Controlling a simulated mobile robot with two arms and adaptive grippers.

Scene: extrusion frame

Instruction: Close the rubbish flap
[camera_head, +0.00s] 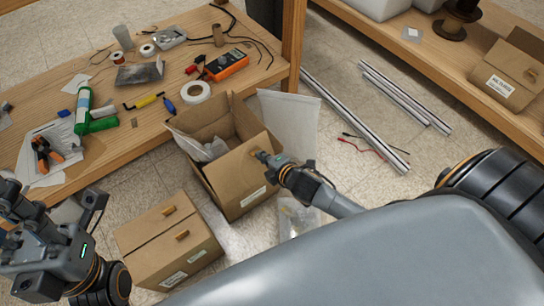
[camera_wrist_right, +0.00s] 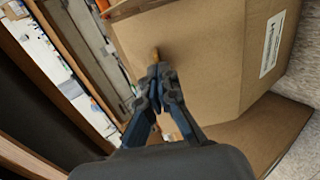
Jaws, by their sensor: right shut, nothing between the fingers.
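An open cardboard box (camera_head: 228,192) stands on the floor beside the workbench, with pale crumpled rubbish (camera_head: 208,150) inside. A raised flap (camera_head: 185,142) shows at its left, and the broad near side or flap shows toward me; I cannot tell exactly where that flap ends. My right gripper (camera_head: 264,158) is shut and empty, with its tips at the upper part of this near cardboard. In the right wrist view, the fingertips (camera_wrist_right: 158,70) are just below a small orange-brown tab (camera_wrist_right: 155,54); contact is unclear. My left gripper (camera_head: 92,206) is at the lower left, its fingers unclear.
A closed cardboard box (camera_head: 160,230) with brown tabs stands in front. The workbench (camera_head: 120,160) holds tools and tape. Metal extrusions (camera_head: 355,120) lie on the floor to the right. A shelf (camera_head: 440,75) with another box (camera_head: 508,75) is at upper right.

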